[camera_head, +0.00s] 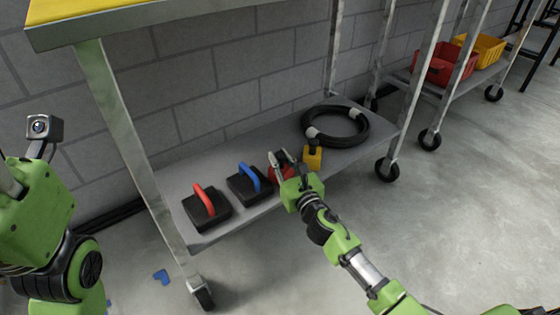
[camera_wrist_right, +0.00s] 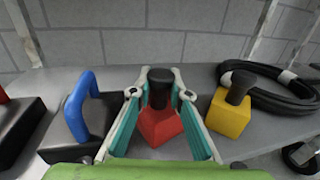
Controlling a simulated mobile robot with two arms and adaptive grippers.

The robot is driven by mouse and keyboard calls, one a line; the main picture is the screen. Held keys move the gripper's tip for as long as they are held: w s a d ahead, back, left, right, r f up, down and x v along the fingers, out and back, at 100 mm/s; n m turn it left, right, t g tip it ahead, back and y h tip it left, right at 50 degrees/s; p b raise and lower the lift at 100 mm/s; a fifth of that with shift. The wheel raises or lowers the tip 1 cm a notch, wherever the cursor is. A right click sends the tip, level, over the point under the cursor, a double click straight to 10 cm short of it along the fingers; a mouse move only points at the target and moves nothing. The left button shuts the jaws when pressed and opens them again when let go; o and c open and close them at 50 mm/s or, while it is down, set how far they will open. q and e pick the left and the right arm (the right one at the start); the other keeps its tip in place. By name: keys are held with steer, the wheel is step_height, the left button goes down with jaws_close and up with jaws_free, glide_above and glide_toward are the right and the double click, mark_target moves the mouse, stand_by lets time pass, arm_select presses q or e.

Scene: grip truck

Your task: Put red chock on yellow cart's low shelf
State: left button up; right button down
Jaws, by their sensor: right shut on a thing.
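The red chock (camera_wrist_right: 160,125) is a red wedge-like block with a black knob, in the middle of the right wrist view. In the head view only a bit of it (camera_head: 287,171) shows beside my gripper. My right gripper (camera_head: 281,157) is shut on its black knob, and the fingers stand on both sides of it in the wrist view (camera_wrist_right: 160,78). The chock is at the grey low shelf (camera_head: 180,176) of the yellow-topped cart (camera_head: 80,12); I cannot tell if it touches the shelf. My left arm is at the left edge; its fingers are not visible.
On the shelf, a red-handled black block (camera_head: 207,212) and a blue-handled one (camera_head: 246,188) lie left of the chock. A yellow chock (camera_head: 313,160) and a coiled black hose (camera_head: 345,140) lie right. A cart leg (camera_head: 122,130) stands at front left.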

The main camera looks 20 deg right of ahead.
steer(key=c, duration=1.9)
jaws_free()
